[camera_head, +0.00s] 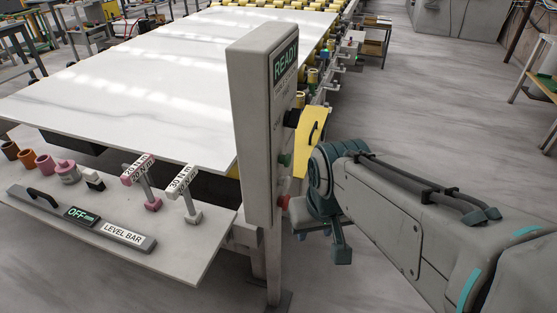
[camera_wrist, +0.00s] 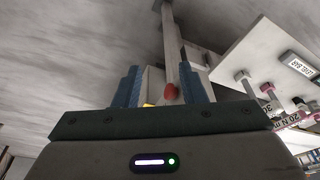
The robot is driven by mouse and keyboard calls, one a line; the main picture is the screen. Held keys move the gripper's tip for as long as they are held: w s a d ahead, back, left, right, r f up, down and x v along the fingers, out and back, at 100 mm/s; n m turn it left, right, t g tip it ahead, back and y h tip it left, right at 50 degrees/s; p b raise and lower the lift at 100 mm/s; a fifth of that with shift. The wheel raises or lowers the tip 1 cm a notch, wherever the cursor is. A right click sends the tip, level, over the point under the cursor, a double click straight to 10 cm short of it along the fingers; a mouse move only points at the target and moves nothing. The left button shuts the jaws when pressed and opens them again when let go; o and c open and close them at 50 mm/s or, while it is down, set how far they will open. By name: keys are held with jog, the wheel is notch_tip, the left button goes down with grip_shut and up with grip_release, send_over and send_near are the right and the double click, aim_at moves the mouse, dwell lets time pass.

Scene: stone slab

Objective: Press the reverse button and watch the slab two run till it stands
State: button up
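A large white slab (camera_head: 120,85) with grey veins lies on the roller line. The tall grey control box (camera_head: 256,110) stands at its near right corner, with a lit READY display (camera_head: 286,62). Down its right side are a black knob (camera_head: 292,118), a green button (camera_head: 285,160) and a red button (camera_head: 283,203). I cannot read which is reverse. My gripper (camera_head: 312,228) is low to the right of the box, near the red button. In the wrist view its blue fingers (camera_wrist: 161,85) stand apart, with the red button (camera_wrist: 171,92) showing beyond, between them. Contact cannot be told.
A grey shelf (camera_head: 150,255) at front left holds a level bar (camera_head: 80,220) with an OFF display, two labelled posts and several coloured cylinders. A yellow plate (camera_head: 314,135) is behind the box. Open floor (camera_head: 430,110) lies to the right, with a table at the edge.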

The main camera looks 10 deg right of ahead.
grip_shut()
dwell(1.4)
